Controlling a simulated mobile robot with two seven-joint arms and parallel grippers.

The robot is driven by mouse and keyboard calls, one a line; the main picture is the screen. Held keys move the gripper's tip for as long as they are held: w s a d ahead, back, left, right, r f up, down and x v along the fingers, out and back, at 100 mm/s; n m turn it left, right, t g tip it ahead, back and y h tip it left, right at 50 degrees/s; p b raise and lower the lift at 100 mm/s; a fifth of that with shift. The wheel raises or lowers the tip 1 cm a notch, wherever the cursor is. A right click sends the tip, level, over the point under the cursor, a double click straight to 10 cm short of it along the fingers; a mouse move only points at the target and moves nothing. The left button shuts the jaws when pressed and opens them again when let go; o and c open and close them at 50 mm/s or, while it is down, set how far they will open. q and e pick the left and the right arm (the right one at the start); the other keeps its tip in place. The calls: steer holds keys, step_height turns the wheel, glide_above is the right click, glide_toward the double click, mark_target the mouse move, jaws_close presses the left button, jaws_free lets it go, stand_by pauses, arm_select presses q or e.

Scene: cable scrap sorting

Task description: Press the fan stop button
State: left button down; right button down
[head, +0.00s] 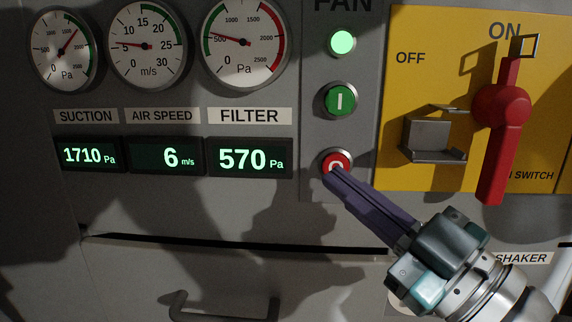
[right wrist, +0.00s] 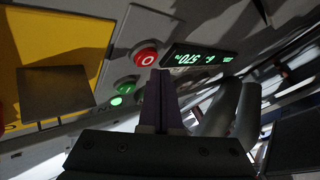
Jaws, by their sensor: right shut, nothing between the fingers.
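The red fan stop button (head: 336,161), marked with a circle, sits at the bottom of the grey FAN panel. My right gripper (head: 335,176) is shut and empty, with its fingertips at the lower edge of the button in the head view. The tips overlap the button there, and I cannot tell whether they touch it. In the right wrist view the red button (right wrist: 146,57) shows just beyond the shut fingers (right wrist: 159,75). The green start button (head: 340,100) is above it, and the round fan lamp (head: 342,43) at the top glows green. My left gripper is not in view.
A yellow plate (head: 425,25) with a red switch handle (head: 501,110) and a metal hasp (head: 431,140) stands to the right. Gauges and lit displays (head: 249,159) are to the left; FILTER reads 570 Pa. A drawer handle (head: 225,311) juts out below.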

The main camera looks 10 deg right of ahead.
steer(key=shift+w, duration=0.2)
steer(key=shift+w+d, duration=0.15)
steer(key=shift+w, duration=0.1)
steer(key=shift+w, duration=0.1)
stand_by(0.5)
steer(key=shift+w+d+b, duration=0.1)
steer(key=shift+w+b, duration=0.2)
steer(key=shift+b, duration=0.1)
stand_by(0.6)
steer(key=shift+s+a+p, duration=0.2)
steer(key=shift+s+p, duration=0.3)
steer(key=shift+s, duration=0.35)
